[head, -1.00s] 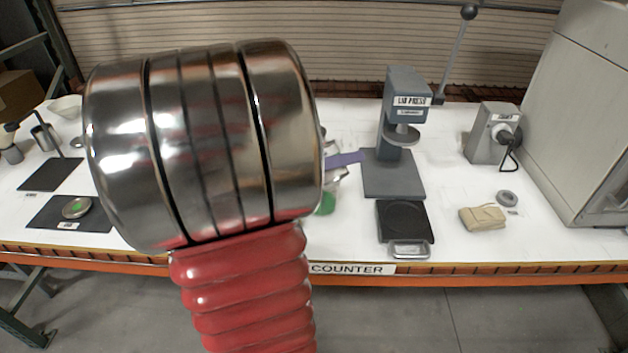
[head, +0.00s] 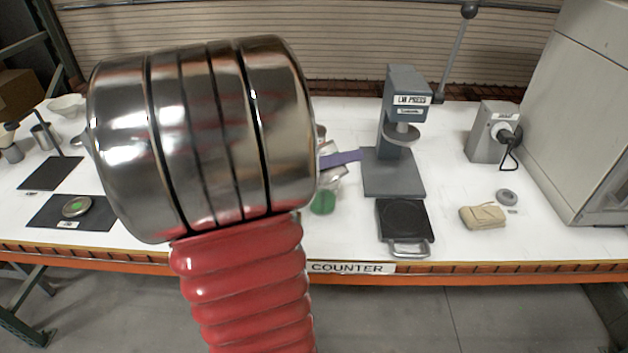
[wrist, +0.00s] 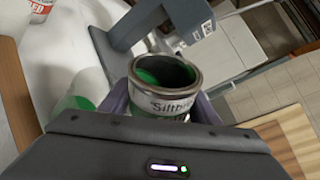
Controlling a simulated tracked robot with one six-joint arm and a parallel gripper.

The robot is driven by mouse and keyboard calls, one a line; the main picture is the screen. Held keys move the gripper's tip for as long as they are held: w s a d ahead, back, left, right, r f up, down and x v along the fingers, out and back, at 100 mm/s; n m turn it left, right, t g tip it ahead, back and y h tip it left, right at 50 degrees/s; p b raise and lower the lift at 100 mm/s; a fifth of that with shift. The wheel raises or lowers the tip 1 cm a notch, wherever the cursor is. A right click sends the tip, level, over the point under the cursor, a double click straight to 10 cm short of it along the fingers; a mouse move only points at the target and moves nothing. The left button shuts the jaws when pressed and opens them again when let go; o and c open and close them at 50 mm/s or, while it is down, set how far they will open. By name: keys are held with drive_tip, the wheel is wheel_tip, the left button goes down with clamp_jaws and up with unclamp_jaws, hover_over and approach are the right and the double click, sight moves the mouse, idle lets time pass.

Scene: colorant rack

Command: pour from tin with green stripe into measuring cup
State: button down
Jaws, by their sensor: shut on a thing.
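My gripper (wrist: 160,108) is shut on an open tin (wrist: 165,107) with "Siltb…" lettering, a green stripe low on its side and green colorant inside. Purple fingers hold its sides. In the head view, the tin (head: 332,175) and a purple finger (head: 343,159) show only partly behind my arm, and the tin looks tilted. The measuring cup (wrist: 82,92), clear with green in it, is left of the tin in the wrist view. In the head view it stands on the counter (head: 322,202), just below the tin. I see no stream between them.
A lab press (head: 398,120) and a black scale-like plate (head: 404,222) stand right of the cup. A tan cloth (head: 482,216) lies farther right. A lid with a green spot (head: 76,206) rests on a black mat at left. My arm hides the counter's middle left.

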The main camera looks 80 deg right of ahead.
drive_tip(key=shift+r+n+p, duration=0.4)
drive_tip(key=shift+n+p, duration=0.1)
drive_tip(key=shift+n, duration=0.3)
idle(1.9)
drive_tip(key=shift+f+n+g+p, duration=0.25)
drive_tip(key=shift+n+g+p, duration=0.15)
drive_tip(key=shift+n, duration=0.2)
idle(1.4)
drive_tip(key=shift+r+m, duration=0.25)
drive_tip(key=shift+m, duration=0.25)
drive_tip(key=shift+f+m+t, duration=0.4)
drive_tip(key=shift+m, duration=0.3)
drive_tip(key=shift+s+r+m+t, duration=0.1)
drive_tip(key=shift+r+m+t, duration=0.2)
drive_tip(key=shift+m, duration=0.5)
drive_tip(key=shift+s+a+f, duration=0.1)
drive_tip(key=shift+a, duration=0.05)
